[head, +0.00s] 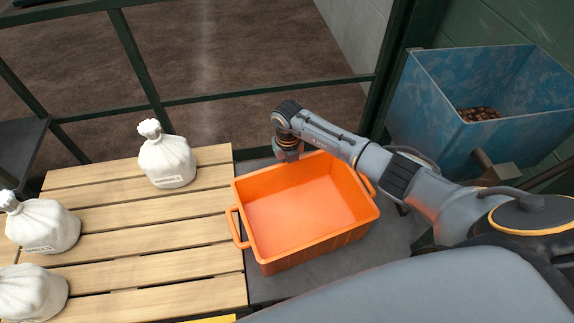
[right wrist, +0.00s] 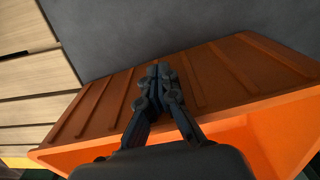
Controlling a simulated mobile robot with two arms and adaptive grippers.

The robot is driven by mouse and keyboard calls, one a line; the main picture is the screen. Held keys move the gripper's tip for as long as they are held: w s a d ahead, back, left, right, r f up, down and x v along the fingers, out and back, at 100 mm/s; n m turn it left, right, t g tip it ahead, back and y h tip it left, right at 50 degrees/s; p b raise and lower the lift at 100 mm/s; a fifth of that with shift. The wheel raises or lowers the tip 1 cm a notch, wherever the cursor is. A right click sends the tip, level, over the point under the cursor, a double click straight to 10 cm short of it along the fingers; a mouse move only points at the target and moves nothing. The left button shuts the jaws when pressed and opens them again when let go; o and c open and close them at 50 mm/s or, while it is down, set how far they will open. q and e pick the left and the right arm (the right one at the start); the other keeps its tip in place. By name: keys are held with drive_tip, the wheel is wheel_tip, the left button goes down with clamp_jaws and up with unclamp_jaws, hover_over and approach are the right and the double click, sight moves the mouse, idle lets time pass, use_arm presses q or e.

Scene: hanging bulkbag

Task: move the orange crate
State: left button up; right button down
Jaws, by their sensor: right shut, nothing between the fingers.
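The orange crate (head: 300,212) is empty and stands upright on a dark grey surface, with a handle at its left end and one at its right end. My right gripper (head: 289,154) points down at the crate's far long rim; its fingertips are hard to make out there. In the right wrist view, my right gripper (right wrist: 160,72) has its fingers together with nothing between them. They lie in front of the ribbed outer wall of the crate (right wrist: 228,82); I cannot tell whether they touch it. My left gripper is not in view.
A slatted wooden pallet (head: 150,219) adjoins the crate's left side and bears several tied white sacks, one of them (head: 167,160) near its far edge. A blue hopper (head: 480,100) stands at the right. Dark green frame bars (head: 230,94) run behind the crate.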

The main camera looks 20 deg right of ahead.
drive_tip(key=s+p, duration=0.2)
drive_tip(key=s, duration=0.1)
drive_tip(key=shift+a+r, duration=0.15)
drive_tip(key=shift+w, duration=0.15)
